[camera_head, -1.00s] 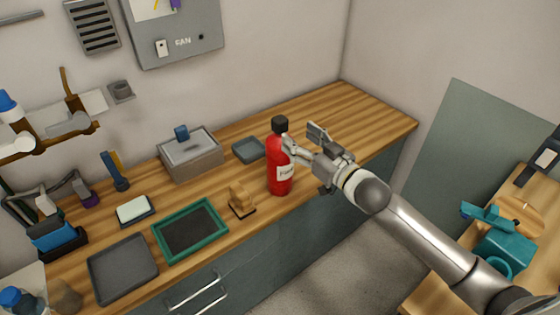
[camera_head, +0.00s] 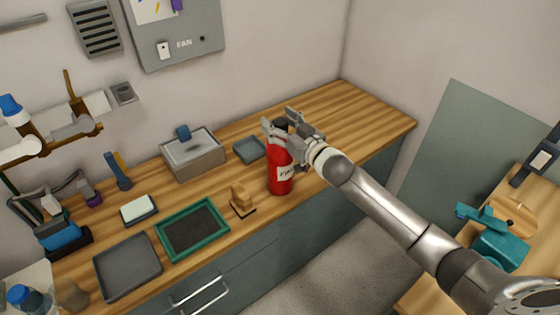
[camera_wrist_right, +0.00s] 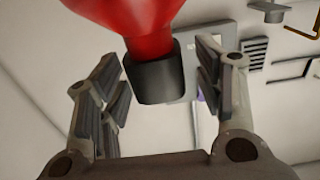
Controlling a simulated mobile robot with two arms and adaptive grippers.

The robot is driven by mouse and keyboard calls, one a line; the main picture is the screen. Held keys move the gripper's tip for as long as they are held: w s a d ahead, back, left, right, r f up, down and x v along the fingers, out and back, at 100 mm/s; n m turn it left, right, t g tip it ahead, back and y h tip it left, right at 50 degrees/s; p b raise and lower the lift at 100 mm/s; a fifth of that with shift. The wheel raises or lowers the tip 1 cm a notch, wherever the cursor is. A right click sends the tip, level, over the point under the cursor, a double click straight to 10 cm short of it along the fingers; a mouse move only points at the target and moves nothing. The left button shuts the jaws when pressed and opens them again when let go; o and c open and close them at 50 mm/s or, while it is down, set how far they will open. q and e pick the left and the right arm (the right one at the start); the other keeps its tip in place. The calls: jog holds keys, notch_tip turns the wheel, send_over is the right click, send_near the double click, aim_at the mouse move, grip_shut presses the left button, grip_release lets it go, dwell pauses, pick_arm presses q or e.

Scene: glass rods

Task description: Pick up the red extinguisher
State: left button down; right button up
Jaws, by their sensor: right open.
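The red extinguisher (camera_head: 281,174) stands upright on the wooden counter, with a white label and a black top. My right gripper (camera_head: 279,118) is open at its upper end, with its fingers on either side of the black top, which they partly hide. In the right wrist view the black cap (camera_wrist_right: 155,82) and red neck (camera_wrist_right: 140,20) lie between the open fingers of my right gripper (camera_wrist_right: 158,90). Gaps show between the cap and the fingers on both sides. My left gripper is not in view.
The wooden counter (camera_head: 345,105) is clear at its right end. A small wooden stand (camera_head: 241,200) and a green-framed tray (camera_head: 222,232) are left of the extinguisher. A small dark tray (camera_head: 249,150) and a grey box (camera_head: 195,160) are behind. A wall rises behind the counter.

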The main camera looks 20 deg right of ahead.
jog(key=shift+c, duration=0.4)
grip_shut()
jog(key=shift+w+r, duration=0.1)
jog(key=shift+r, duration=0.15)
